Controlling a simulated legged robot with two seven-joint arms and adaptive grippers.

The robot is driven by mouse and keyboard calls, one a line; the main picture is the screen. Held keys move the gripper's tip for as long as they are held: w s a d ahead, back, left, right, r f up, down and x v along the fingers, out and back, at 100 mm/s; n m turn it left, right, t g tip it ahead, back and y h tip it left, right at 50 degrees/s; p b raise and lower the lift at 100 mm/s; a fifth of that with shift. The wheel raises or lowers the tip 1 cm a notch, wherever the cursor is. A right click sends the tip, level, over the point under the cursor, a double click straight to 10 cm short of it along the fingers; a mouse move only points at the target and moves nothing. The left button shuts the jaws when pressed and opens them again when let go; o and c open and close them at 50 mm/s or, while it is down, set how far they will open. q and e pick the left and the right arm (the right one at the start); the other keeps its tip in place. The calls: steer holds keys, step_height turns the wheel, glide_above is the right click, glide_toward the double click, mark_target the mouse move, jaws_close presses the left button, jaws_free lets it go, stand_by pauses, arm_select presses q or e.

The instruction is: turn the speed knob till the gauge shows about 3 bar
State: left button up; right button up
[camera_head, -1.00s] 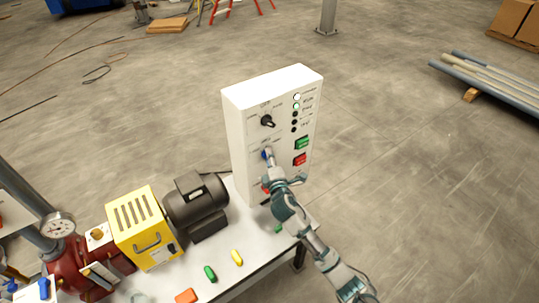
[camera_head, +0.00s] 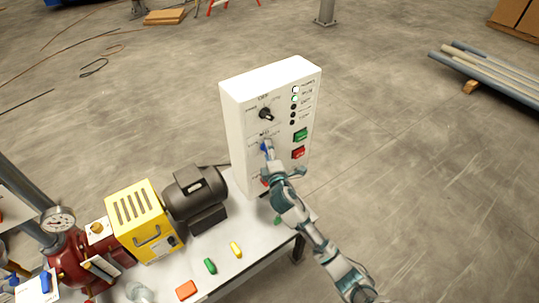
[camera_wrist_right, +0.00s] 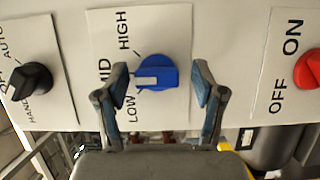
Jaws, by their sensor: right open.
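The blue speed knob (camera_wrist_right: 157,75) is on the white control box (camera_head: 240,130), between LOW, MID and HIGH labels. Its white pointer faces roughly MID in the right wrist view. My right gripper (camera_wrist_right: 160,72) is open, with one fingertip on each side of the knob and a gap showing at both sides. In the head view my right gripper (camera_head: 268,150) is at the box front and partly covers the knob. The round pressure gauge (camera_head: 58,220) is at the lower left; its reading is too small to tell. My left gripper is not clearly in view.
A black selector knob (camera_wrist_right: 30,82) and a red ON/OFF knob (camera_wrist_right: 310,68) flank the speed knob. Green (camera_head: 300,135) and red (camera_head: 298,152) buttons are at the box's right. A black motor (camera_head: 195,195) and yellow housing (camera_head: 142,222) stand to the left.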

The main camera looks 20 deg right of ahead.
steer(key=s, duration=1.1)
steer(key=shift+s+a, duration=0.3)
steer(key=shift+s, duration=0.05)
steer(key=shift+f, duration=0.15)
